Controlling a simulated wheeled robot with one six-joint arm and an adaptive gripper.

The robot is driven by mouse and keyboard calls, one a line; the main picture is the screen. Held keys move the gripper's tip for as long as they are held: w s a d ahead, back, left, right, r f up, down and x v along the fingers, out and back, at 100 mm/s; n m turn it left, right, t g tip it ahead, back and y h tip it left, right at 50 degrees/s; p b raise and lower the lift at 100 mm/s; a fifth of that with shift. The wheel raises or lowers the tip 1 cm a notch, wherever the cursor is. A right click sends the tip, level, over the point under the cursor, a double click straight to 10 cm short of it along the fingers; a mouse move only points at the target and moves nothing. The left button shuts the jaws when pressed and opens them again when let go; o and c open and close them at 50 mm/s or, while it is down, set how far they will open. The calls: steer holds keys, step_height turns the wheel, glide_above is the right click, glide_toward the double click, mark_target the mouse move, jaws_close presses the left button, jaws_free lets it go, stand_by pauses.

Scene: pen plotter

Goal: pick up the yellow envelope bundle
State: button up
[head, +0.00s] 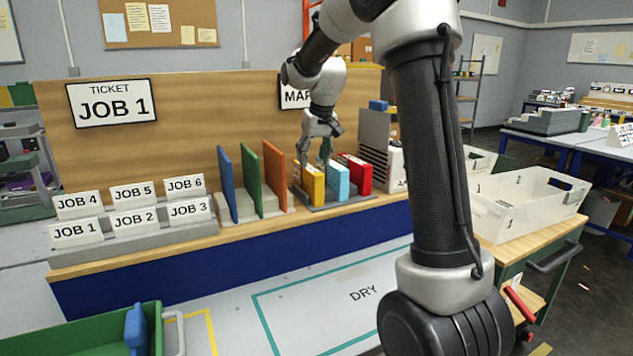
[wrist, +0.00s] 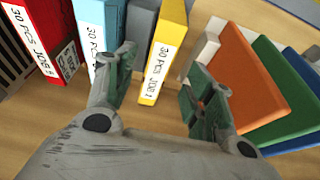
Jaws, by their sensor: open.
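The yellow envelope bundle (head: 312,183) stands upright in a grey rack on the wooden shelf, left of a light blue bundle (head: 337,181) and a red bundle (head: 356,173). In the wrist view the yellow bundle (wrist: 164,50) has a white label reading "30 PCS JOB 1". My gripper (head: 322,150) is above the rack, pointing down. In the wrist view my gripper (wrist: 160,90) is open, with one finger on each side of the yellow bundle. The left finger overlaps the light blue bundle (wrist: 100,40) in the picture. I cannot tell whether either finger touches anything.
Blue, green and orange dividers (head: 274,177) stand left of the rack; the orange one (wrist: 245,75) is close to my right finger. Job cards (head: 133,217) are further left. A white bin (head: 525,203) stands at right. The mat marked DRY (head: 335,302) is clear.

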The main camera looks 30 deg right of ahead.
mark_target(308, 167)
steer(key=shift+w+d+r+t, duration=0.15)
steer(key=shift+w+r, duration=0.15)
steer(key=shift+r, duration=0.2)
steer(key=shift+w+a+r+t, duration=0.15)
steer(key=shift+w+r, duration=0.15)
steer(key=shift+r, duration=0.15)
steer(key=shift+x, duration=0.95)
steer(key=x, duration=0.6)
steer(key=shift+w+r, duration=0.1)
jaws_close()
